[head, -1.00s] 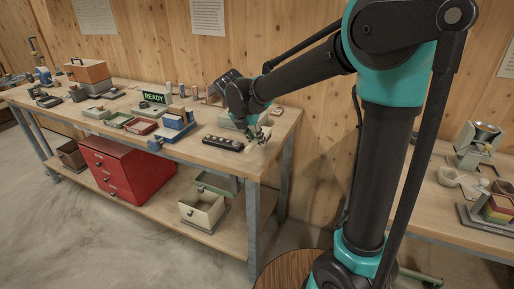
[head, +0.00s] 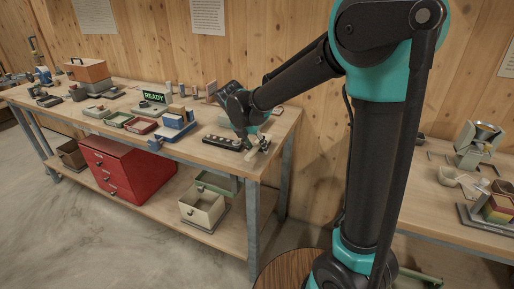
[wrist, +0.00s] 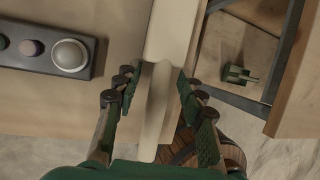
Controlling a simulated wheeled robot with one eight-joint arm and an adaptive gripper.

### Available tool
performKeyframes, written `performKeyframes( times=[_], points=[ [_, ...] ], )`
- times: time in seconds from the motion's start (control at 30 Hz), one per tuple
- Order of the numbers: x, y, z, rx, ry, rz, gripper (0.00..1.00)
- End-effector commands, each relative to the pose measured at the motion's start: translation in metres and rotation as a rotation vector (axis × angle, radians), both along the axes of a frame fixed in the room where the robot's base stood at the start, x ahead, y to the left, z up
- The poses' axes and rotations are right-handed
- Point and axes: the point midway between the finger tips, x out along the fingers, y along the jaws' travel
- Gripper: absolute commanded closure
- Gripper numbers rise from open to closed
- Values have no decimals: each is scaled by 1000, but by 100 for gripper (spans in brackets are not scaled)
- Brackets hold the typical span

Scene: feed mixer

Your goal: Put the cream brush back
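A long cream piece, apparently the cream brush (wrist: 158,118), runs up and down the middle of the wrist view. Its narrower near part lies between my gripper's (wrist: 158,88) two green-padded fingers. Thin gaps show between the pads and its sides, so the fingers look open around it and not clamped. Its wider far part reaches the top of the view. In the head view my gripper (head: 258,144) is low at the right front corner of the bench, where a cream bit shows among the fingers. The brush's bristles cannot be made out.
A black button box (wrist: 50,48) lies left of the fingers; it also shows in the head view (head: 225,143). A blue-topped block (head: 174,128), small trays (head: 141,127) and a green READY sign (head: 154,97) stand farther left. The bench edge drops off close by.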

Motion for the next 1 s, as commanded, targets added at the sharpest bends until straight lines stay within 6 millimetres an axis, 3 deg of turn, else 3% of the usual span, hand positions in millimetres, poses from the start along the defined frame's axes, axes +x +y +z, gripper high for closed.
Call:
performKeyframes(
  times=[0.27, 0.7, 1.0],
  points=[
    [-3, 4, 13, 1, 0, 1, 60],
    [-26, 29, 90, 0, 0, 2, 60],
    [-32, 36, 112, 0, 0, 0, 60]
  ],
)
